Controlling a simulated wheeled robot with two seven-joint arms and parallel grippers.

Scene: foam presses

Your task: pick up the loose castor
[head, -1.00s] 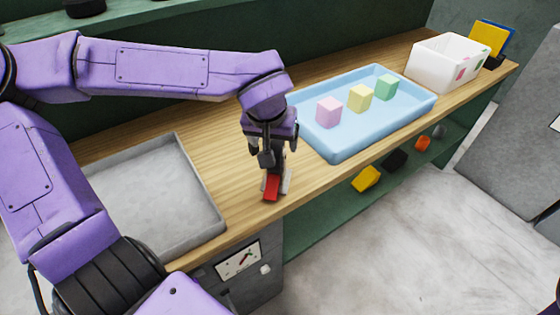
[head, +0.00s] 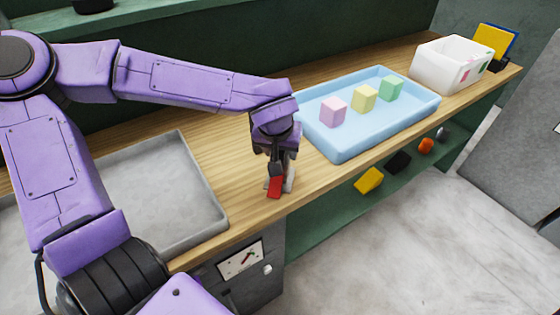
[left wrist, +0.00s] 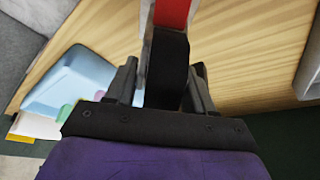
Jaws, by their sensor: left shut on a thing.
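The loose castor shows a red part and a pale grey part low in the head view (head: 274,188), at the front of the wooden bench top. In the left wrist view its black wheel (left wrist: 168,72) stands between my fingers, with the red part (left wrist: 172,12) beyond it. My left gripper (head: 276,168) points down and is shut on the castor from above. The fingers hide much of the wheel in the head view. I cannot tell whether the castor touches the bench. My right gripper is not in view.
A grey tray (head: 205,180) lies left of the gripper. A blue tray (head: 340,151) with pink, yellow and green foam blocks lies to its right. A white bin (head: 436,74) stands at the far right end. Bare wood lies between the trays. The bench's front edge is close.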

